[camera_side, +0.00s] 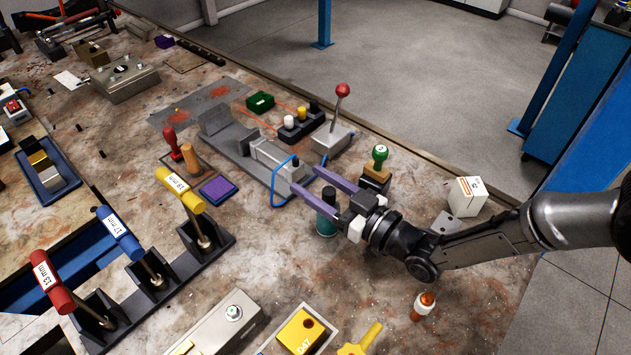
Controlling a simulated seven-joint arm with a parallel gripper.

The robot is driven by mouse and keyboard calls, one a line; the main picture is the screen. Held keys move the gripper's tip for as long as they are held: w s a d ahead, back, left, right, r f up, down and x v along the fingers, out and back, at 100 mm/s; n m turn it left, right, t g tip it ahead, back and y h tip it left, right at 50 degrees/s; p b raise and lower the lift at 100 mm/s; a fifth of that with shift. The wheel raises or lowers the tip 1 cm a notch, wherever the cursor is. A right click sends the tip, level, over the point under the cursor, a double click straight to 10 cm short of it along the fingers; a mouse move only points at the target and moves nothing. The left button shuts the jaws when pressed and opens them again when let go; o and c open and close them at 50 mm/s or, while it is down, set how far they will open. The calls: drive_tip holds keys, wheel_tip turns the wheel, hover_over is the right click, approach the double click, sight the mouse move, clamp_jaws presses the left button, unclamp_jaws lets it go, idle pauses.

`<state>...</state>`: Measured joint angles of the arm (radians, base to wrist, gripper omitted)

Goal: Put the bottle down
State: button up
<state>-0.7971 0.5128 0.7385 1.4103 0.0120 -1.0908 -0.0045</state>
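A dark teal bottle (326,225) stands upright near the middle of the bench, beside the grey metal fixture. My gripper (303,179) reaches in from the right with two long purple fingers, spread apart on either side of the bottle's upper part. The near finger crosses in front of the bottle and hides its middle. I cannot tell whether both fingers touch it. The bottle's base looks at or very near the bench top.
The grey fixture (270,155) with a blue hose lies just beyond the bottle. A green-knobbed stamp (379,157) and a white box (467,196) stand to the right. T-handled tools (190,200) stand left. Bare bench (270,265) lies in front of the bottle.

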drive_tip(key=shift+s+d+r, duration=0.1)
drive_tip(key=shift+r, duration=0.05)
drive_tip(key=v, duration=1.1)
drive_tip(key=shift+s+d, duration=0.25)
drive_tip(key=w+d+r+m+h, duration=0.1)
drive_tip(key=d+r+h, duration=0.25)
drive_tip(key=d, duration=0.35)
drive_tip(key=w+d+r+m+g+h, duration=0.1)
drive_tip(key=d+r+m+h, duration=0.1)
drive_tip(key=d+r, duration=0.3)
drive_tip(key=w+d+r+m+h, duration=0.1)
drive_tip(key=w+d+r+h, duration=0.15)
drive_tip(key=d, duration=0.55)
drive_tip(key=s+d+r+m+g+h, duration=0.3)
drive_tip(key=s+d, duration=0.7)
drive_tip(key=d, duration=0.1)
drive_tip(key=s+d+f+m+g+h, duration=0.1)
drive_tip(key=s+d, duration=0.2)
drive_tip(key=s, duration=0.5)
drive_tip(key=s+d+f+m+g, duration=0.1)
drive_tip(key=s+d+g, duration=0.1)
drive_tip(key=s+d, duration=0.2)
drive_tip(key=s, duration=0.3)
drive_tip(key=shift+s+h, duration=0.35)
drive_tip(key=shift+h, duration=0.05)
